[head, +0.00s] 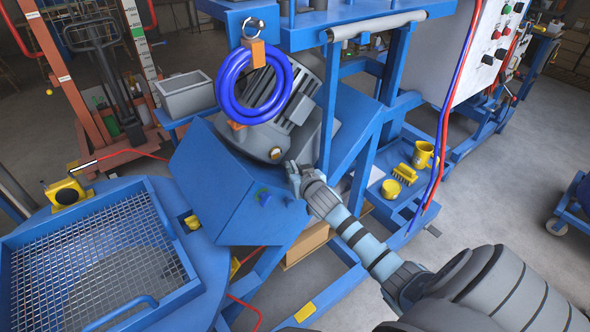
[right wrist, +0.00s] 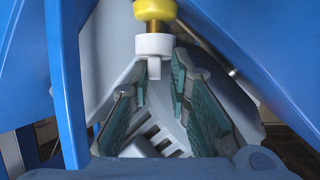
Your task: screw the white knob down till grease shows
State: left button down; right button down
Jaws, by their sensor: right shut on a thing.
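The white knob (right wrist: 153,45) shows at the top middle of the right wrist view, right under a round yellow part (right wrist: 154,10). A short pale stem sticks out below it. My right gripper (right wrist: 160,66) has its two teal-padded fingers closed in at the tips, on the knob. In the head view my right gripper (head: 292,172) reaches to the grey motor beside the blue sloped housing. The knob cannot be made out there. No grease can be made out in either view. My left gripper is not in view.
A blue coiled hose (head: 222,90) hangs above the grey motor (head: 262,140). The blue sloped housing (head: 215,180) is close to my right gripper's left. A mesh-covered vat (head: 180,240) is at lower left.

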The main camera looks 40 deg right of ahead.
jog(key=shift+s+d+r+n+y+p, duration=0.2)
jog(key=shift+d+n+y+p, duration=0.1)
jog(key=shift+n+y+p, duration=0.4)
jog(key=shift+d+f+n+t+y+b, duration=0.1)
jog(key=shift+f+n+t+y+b, duration=0.2)
jog(key=shift+n+y+b, duration=0.35)
jog(key=shift+r+y, duration=0.2)
jog(key=shift+y, duration=0.15)
jog(key=c, duration=1.9)
grip_release()
jog(key=shift+o, duration=1.1)
jog(key=shift+d, duration=0.1)
jog(key=shift+d+f, duration=0.1)
jog(key=shift+d, duration=0.05)
